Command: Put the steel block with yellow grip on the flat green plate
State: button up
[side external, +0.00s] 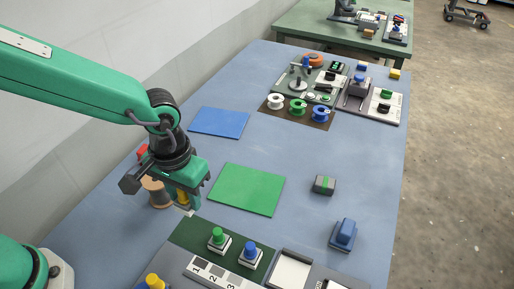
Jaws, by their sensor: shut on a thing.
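My gripper (185,200) is at the left, pointing down, left of the flat green plate (247,189). It is shut on the steel block with yellow grip (182,196), of which only a yellow part shows clearly between the fingers. Most of the block is hidden by the gripper, and I cannot tell whether it touches the table. The green plate lies flat on the blue-grey table and is bare.
A brown spool (156,191) stands just behind my gripper. A panel with a green knob (217,236) and a blue knob (249,249) lies in front. A grey block with green stripe (324,186) and a blue block (344,233) stand at right. A blue plate (219,122) lies farther back.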

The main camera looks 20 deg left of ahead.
jog(key=w+d+r, duration=0.1)
jog(key=w+d, duration=0.5)
jog(key=d, duration=0.4)
jog(key=shift+d+r, duration=0.3)
jog(key=shift+d, duration=0.1)
send_over(247, 187)
notch_tip(247, 187, down, 7)
jog(key=shift+f, duration=2)
jog(key=shift+f, duration=0.15)
jog(key=o, duration=1)
jog(key=shift+o, duration=0.2)
